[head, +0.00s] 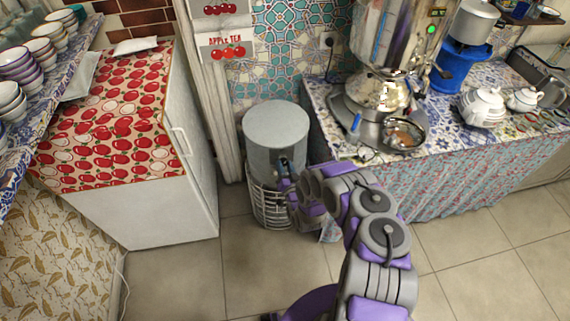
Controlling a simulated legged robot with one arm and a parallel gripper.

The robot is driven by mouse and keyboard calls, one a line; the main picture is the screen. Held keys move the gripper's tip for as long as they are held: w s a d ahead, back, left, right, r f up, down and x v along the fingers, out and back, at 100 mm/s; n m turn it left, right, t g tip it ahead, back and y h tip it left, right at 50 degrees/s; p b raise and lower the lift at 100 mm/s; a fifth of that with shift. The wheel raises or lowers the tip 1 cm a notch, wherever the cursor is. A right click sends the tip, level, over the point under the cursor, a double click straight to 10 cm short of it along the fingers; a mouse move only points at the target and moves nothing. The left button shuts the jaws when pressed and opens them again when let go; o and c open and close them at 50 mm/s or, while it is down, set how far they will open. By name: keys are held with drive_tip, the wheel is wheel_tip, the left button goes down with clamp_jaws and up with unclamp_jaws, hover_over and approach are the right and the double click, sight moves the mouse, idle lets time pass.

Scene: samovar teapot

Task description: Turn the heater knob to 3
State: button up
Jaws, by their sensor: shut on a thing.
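A grey metal cylinder with a flat round top, which looks like the heater (275,128), stands on the floor between the white cabinet and the cloth-covered counter. The gripper is shut on a small part there, which seems to be the heater knob. The knob itself and any numbers on it are hidden or too small to read.
The white cabinet (165,215) stands close on the left, its top covered with a red apple-print cloth. The counter (450,185) on the right holds a samovar (385,70), a metal bowl (403,135) and white teapots (482,107). The tiled floor (270,265) in front is clear.

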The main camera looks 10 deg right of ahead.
drive_tip(key=m+p, duration=0.3)
drive_tip(key=m, duration=0.1)
drive_tip(key=shift+r+m+p, duration=0.1)
drive_tip(key=shift+m+p, duration=0.25)
drive_tip(key=shift+m, duration=0.05)
drive_tip(key=m, duration=0.2)
drive_tip(key=shift+m+h, duration=0.3)
drive_tip(key=shift+m, duration=0.1)
drive_tip(key=m, duration=0.4)
drive_tip(key=shift+f+t, duration=0.25)
drive_tip(key=shift+t, duration=0.05)
drive_tip(key=m+h+b, duration=0.1)
drive_tip(key=m, duration=0.5)
drive_tip(key=shift+m, duration=0.4)
drive_tip(key=m, duration=0.6)
drive_tip(key=shift+s+f+m+h+b, duration=0.1)
drive_tip(key=shift+m+h+b, duration=0.2)
drive_tip(key=shift+b, duration=0.05)
drive_tip(key=shift+a, duration=0.1)
drive_tip(key=o, duration=0.8)
drive_tip(key=shift+c, duration=0.2)
drive_tip(key=o, duration=0.3)
